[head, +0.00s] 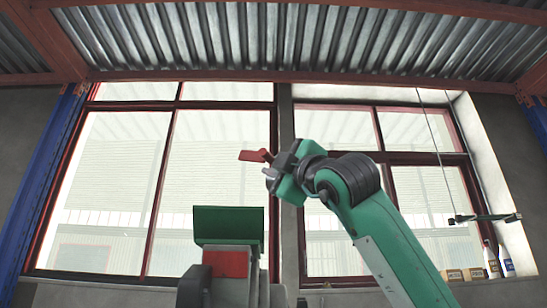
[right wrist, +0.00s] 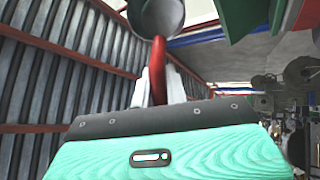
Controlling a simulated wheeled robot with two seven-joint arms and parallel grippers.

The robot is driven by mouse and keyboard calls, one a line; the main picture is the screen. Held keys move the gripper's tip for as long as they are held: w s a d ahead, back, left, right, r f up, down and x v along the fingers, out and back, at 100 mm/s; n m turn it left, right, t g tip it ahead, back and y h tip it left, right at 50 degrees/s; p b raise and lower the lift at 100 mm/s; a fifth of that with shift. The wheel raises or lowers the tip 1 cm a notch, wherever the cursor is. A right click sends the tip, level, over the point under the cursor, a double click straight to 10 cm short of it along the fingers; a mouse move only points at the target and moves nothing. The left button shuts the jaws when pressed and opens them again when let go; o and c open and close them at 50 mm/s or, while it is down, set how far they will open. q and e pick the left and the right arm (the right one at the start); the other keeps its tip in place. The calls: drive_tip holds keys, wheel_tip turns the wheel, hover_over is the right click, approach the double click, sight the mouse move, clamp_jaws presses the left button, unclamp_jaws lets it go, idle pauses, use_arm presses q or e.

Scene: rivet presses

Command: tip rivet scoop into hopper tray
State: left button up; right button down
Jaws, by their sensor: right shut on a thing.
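The rivet scoop shows in the right wrist view as a red handle (right wrist: 158,70) leading to a round grey metal bowl (right wrist: 157,14) at the top edge. My right gripper (head: 277,170) is shut on the scoop's handle, up in the air before the window. In the head view a red part of the scoop (head: 253,156) sticks out left of the jaws; whether the bowl holds rivets cannot be seen. The green hopper tray (head: 228,222) stands on the press, below and left of my right gripper. A green panel, seemingly the tray (right wrist: 240,14), shows beside the bowl in the right wrist view. My left gripper is not in view.
The press has a red front block (head: 228,264) under the tray. Small boxes (head: 463,274) and bottles (head: 500,258) stand on the window sill at right. A lamp-like fixture (head: 485,218) hangs by a cable at right. Open air surrounds the scoop.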

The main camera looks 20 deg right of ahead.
drive_tip(key=s+d+f, duration=0.2)
drive_tip(key=f, duration=3.4)
drive_tip(key=s+d+f, duration=0.2)
drive_tip(key=f, duration=3.4)
drive_tip(key=shift+m+h, duration=0.3)
drive_tip(key=shift+h, duration=0.1)
drive_tip(key=shift+s, duration=0.15)
